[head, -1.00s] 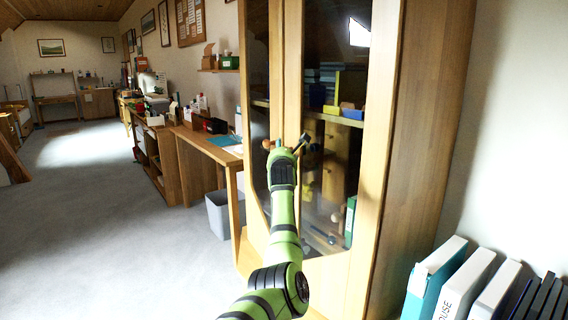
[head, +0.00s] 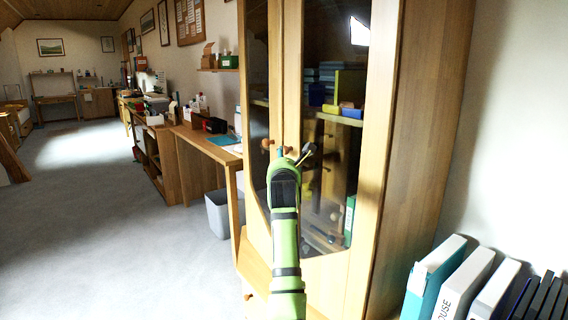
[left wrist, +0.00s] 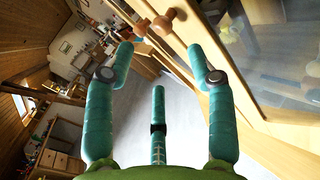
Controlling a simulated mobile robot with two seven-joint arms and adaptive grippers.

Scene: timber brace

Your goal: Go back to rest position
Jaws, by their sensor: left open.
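My left gripper (head: 297,156) is in front of the glass-doored wooden cabinet (head: 422,130), with my green and black arm rising from below. In the left wrist view the gripper (left wrist: 160,55) has its teal fingers spread apart with nothing between them. Two round wooden knobs (left wrist: 163,21) show beyond the fingertips, near the upper left of that view. In the head view one knob (head: 267,144) shows just left of my gripper; the other is partly covered by it. The cabinet doors look shut. My right gripper is not in view.
White and teal binders (head: 462,287) stand at the lower right. The grey carpet (head: 90,240) on the left is clear.

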